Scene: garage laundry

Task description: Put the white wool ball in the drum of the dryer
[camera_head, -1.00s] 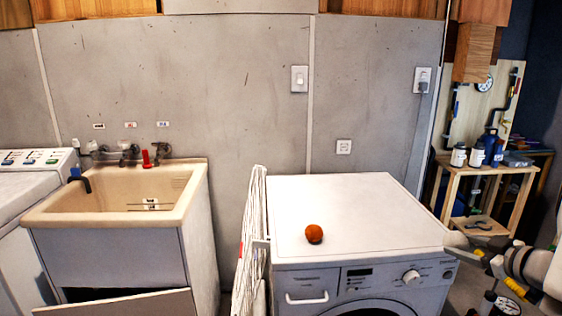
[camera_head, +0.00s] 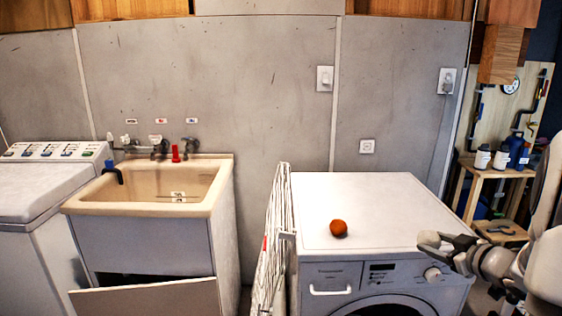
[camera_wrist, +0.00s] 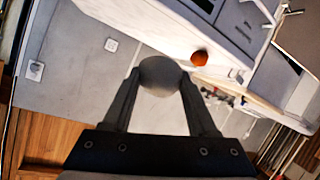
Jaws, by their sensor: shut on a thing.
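My gripper (camera_head: 432,243) is shut on a pale ball, which looks grey-white in the wrist view (camera_wrist: 159,74), between the two dark fingers. In the head view the gripper is in front of the right part of the dryer (camera_head: 385,200), near its control panel. The dryer is a white front loader. Only the top of its round door (camera_head: 385,308) shows at the bottom edge of the head view, so the drum inside is hidden. An orange ball (camera_head: 338,228) rests on the dryer top, and it also shows in the wrist view (camera_wrist: 199,57).
A folded drying rack (camera_head: 272,240) stands against the dryer's left side. A beige sink (camera_head: 150,205) and a white top-loading washer (camera_head: 40,190) are further left. A wooden shelf (camera_head: 500,170) with bottles stands at the right. The dryer top is mostly clear.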

